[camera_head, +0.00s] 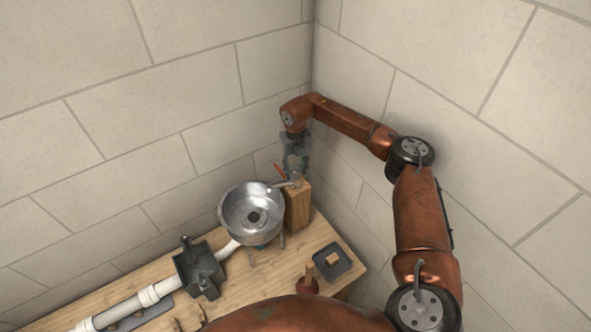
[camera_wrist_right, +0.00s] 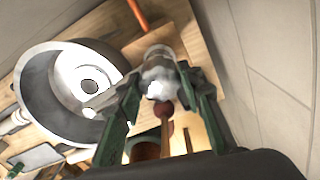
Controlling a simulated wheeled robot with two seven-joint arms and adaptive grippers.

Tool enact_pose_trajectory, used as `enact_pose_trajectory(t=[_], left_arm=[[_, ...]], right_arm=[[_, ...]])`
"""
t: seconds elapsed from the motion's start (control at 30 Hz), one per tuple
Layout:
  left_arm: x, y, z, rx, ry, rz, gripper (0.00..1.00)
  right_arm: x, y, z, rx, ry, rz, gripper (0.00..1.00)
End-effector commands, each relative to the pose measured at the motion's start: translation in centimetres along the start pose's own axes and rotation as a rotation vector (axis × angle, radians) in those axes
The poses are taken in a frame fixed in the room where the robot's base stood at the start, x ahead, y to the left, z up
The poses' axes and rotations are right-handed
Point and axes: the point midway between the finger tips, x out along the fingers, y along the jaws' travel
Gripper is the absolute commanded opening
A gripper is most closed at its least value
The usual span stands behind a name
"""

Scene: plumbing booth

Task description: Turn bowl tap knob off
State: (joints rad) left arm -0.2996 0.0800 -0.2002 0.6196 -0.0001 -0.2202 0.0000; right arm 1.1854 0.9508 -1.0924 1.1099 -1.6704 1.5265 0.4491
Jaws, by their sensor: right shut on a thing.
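The metal bowl (camera_head: 234,207) stands at the back of the bench, and it fills the left of the right wrist view (camera_wrist_right: 42,82). The bowl's tap is beside it on a wooden block (camera_head: 299,210), with its spout over the bowl. My right gripper (camera_head: 296,172) comes down on the tap from above. In the right wrist view, its green fingers are shut on the silvery, rounded bowl tap knob (camera_wrist_right: 160,75). An orange-red lever (camera_head: 279,171) sticks out beyond the tap. The gripper hides much of the tap in the head view. My left gripper is not in view.
Tiled walls meet just behind the tap. A dark clamp-like fitting (camera_head: 200,268) and a white pipe (camera_head: 130,305) lie left of the bowl. A red plunger (camera_head: 307,285) and a dark square frame (camera_head: 346,262) are at the front right of the bench.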

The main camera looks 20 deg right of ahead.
Motion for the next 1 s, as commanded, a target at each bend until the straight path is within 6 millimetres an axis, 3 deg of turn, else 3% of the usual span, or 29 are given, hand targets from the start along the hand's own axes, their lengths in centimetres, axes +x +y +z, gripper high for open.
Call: enact_pose_trajectory(t=[0.27,0.63,0.77,1.0], left_arm=[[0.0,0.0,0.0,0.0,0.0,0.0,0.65],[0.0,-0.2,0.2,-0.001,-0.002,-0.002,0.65],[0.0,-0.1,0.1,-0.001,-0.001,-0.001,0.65],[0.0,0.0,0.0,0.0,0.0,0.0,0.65]], right_arm=[[-0.1,0.0,0.1,0.001,-0.002,0.001,0.51],[-0.6,0.0,0.1,0.0,-0.003,0.001,0.52],[-2.5,0.0,0.1,-0.001,-0.004,0.001,0.52],[-7.6,0.0,0.1,0.0,-0.005,0.001,0.52]])
